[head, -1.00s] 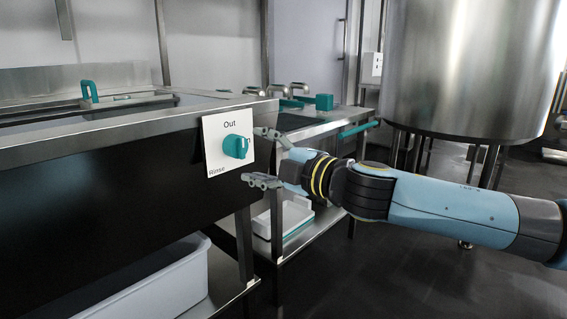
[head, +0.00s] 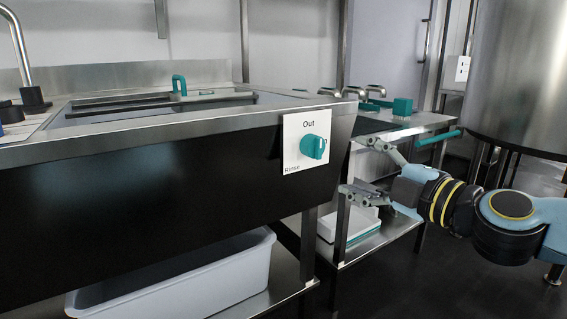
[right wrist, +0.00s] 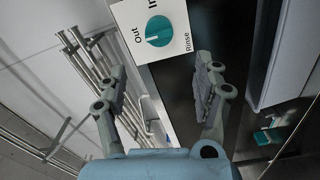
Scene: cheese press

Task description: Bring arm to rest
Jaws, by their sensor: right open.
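My right arm comes in from the right in the head view. Its gripper (head: 362,166) is open and empty, to the right of the teal knob (head: 313,146) and apart from it. The knob sits on a white panel (head: 292,163) marked "Out" and "Rinse" on the dark front of the sink unit. In the right wrist view the open fingers (right wrist: 160,95) frame empty space. The knob (right wrist: 159,31) shows beyond them at the top, on its panel. My left gripper is not in view.
A steel sink unit (head: 180,130) with a black front fills the left. A grey tub (head: 190,283) stands on the shelf below. A lower steel table (head: 425,122) with a teal block (head: 402,106) stands behind my gripper. A large steel vat (head: 520,70) is at the right.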

